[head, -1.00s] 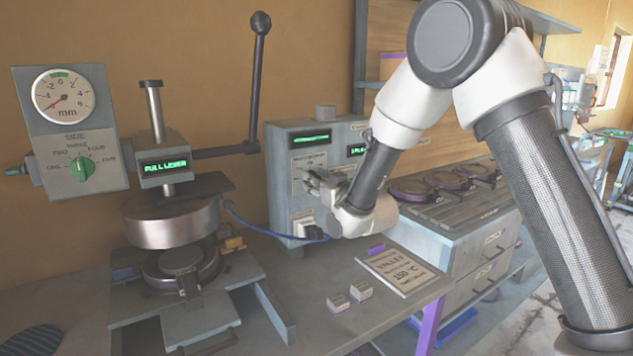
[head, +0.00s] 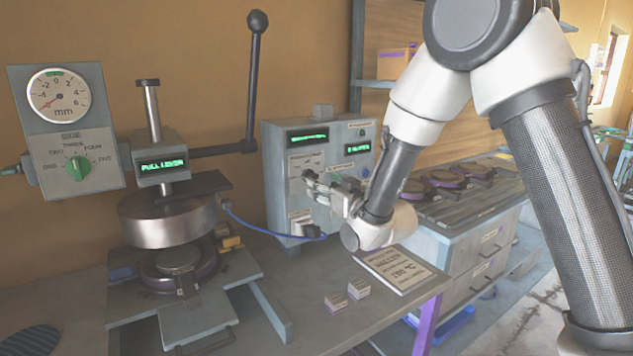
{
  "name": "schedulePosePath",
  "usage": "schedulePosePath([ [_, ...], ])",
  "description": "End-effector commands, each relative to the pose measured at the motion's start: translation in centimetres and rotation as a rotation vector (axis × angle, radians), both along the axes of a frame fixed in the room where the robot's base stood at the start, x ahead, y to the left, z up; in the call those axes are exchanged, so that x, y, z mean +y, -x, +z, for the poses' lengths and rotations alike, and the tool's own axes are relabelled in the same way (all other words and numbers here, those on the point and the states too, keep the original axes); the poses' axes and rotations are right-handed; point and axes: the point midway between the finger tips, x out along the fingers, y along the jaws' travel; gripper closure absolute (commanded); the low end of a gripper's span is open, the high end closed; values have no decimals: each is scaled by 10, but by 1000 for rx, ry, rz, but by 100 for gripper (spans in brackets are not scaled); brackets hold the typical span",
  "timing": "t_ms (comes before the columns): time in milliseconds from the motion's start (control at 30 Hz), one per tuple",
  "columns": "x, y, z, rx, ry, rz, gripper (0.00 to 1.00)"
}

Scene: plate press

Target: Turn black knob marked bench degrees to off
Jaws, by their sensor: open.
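The grey control box (head: 280,165) stands at the back of the bench, with green displays and pale label plates on its front. My gripper (head: 312,181) is open in front of the box's left label plate (head: 304,161), with its fingers pointing at the panel. The black knob is not clearly visible; the fingers cover that part of the panel. I cannot tell whether they touch or surround a knob. The marking for bench degrees is too small to read.
The press (head: 165,220) with its upright lever (head: 255,75) stands to the left. A gauge panel with a green knob (head: 78,168) is beside it. A card (head: 400,268) and two small blocks (head: 347,296) lie on the bench. A blue cable (head: 250,228) runs from press to box.

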Motion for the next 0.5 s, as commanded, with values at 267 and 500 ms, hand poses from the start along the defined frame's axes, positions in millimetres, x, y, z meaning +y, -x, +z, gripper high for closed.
schedulePosePath([
  [267, -29, 43, 0, 1, 1, 0, 43],
  [500, -35, 52, 0, 1, 1, 0, 43],
])
